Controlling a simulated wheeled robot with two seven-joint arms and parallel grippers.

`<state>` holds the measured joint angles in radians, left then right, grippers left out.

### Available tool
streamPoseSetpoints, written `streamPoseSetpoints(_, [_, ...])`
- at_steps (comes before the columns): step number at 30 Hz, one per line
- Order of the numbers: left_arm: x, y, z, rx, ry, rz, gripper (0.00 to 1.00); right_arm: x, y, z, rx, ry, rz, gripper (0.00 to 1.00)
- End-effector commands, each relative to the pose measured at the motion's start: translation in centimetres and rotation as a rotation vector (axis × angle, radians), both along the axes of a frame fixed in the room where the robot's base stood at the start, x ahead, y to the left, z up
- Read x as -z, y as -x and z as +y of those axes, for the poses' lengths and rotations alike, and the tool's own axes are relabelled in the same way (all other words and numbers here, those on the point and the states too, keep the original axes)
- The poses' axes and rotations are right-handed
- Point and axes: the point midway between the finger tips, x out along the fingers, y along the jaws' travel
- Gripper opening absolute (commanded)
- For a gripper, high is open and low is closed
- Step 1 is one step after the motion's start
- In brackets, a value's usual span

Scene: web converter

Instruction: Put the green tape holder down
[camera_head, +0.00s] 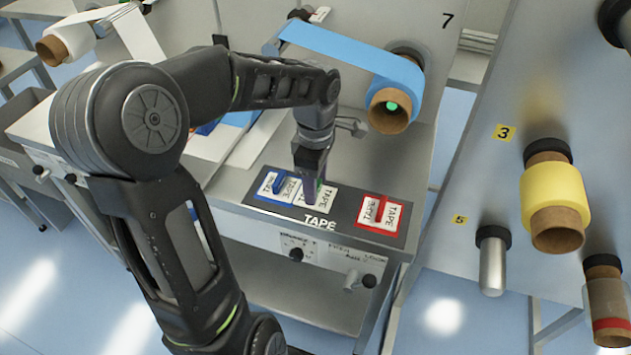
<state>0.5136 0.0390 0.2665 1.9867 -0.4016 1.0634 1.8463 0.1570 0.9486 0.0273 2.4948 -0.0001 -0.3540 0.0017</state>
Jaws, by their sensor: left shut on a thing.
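My left gripper (312,190) points down over the middle place of the tape tray (345,213), between the blue and red places. A blue tape holder (278,184) sits at the left of the tray and a red tape holder (375,210) at the right. My right gripper is not in view.
The tray lies on a grey metal bench (400,236). Behind it, a blue web runs to a blue roll (396,75) on a cardboard core. A panel at the right carries a yellow roll (553,193) and a bare metal spindle (492,262).

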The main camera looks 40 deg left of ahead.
Motion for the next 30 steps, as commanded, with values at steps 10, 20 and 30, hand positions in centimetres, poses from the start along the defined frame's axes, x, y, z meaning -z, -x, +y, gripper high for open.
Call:
streamPoseSetpoints(10, [0.2, 0.0, 0.0, 0.000, 0.000, 0.000, 0.72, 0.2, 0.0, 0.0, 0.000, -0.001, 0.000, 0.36])
streamPoseSetpoints(20, [-0.3, 0.0, 0.0, 0.000, 0.000, 0.000, 0.72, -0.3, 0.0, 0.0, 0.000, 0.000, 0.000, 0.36])
streamPoseSetpoints(30, [-5.3, -0.1, 0.0, 0.000, -0.002, -0.005, 0.72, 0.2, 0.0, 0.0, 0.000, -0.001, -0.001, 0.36])
